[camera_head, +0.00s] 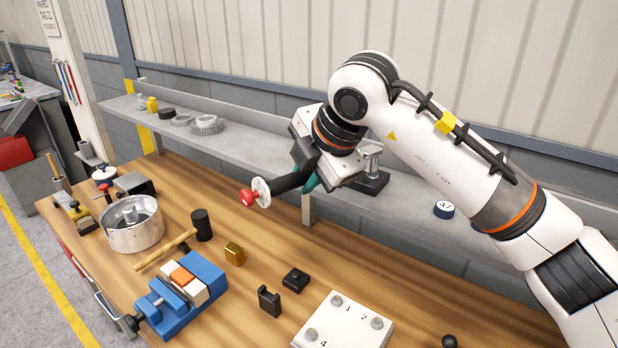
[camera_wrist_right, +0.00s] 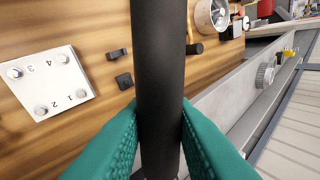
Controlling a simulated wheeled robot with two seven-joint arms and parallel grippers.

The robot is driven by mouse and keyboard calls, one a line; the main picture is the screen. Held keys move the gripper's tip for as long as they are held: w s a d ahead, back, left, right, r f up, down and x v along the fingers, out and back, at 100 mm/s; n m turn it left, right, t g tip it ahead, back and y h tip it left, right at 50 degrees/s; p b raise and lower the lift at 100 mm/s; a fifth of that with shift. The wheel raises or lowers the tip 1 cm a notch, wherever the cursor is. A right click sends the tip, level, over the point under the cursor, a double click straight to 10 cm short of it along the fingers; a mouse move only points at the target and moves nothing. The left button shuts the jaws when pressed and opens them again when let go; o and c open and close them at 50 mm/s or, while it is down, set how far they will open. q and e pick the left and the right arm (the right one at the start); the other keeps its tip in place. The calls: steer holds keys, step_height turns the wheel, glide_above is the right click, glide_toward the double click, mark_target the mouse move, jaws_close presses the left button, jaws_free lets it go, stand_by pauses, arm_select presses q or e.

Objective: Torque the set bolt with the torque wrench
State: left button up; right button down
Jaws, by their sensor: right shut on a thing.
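My right gripper (camera_head: 312,182) is shut on a thick black bar, taken to be the torque wrench (camera_head: 290,183). Its green fingers press on both sides of the bar in the right wrist view (camera_wrist_right: 160,140). In the head view the bar points left, and a pale disc with a red knob shows at its end. It is held in the air above the bench, near the shelf. A white plate (camera_head: 350,328) with numbered bolts lies on the bench front; its bolts also show in the right wrist view (camera_wrist_right: 62,58). Which one is the set bolt cannot be told. My left gripper is out of view.
A blue vise (camera_head: 185,300) holding an orange-and-white block, a mallet (camera_head: 200,225), a metal pot (camera_head: 131,225) and small black and brass blocks stand on the wooden bench. A grey shelf (camera_head: 240,135) with small parts runs behind.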

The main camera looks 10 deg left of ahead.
steer(key=shift+a+r, duration=0.1)
steer(key=shift+r, duration=0.5)
steer(key=shift+d+r+p, duration=0.2)
steer(key=shift+r+p, duration=0.2)
steer(key=shift+r, duration=0.15)
steer(key=shift+r+p, duration=0.3)
steer(key=shift+r, duration=0.35)
steer(key=shift+f, duration=0.1)
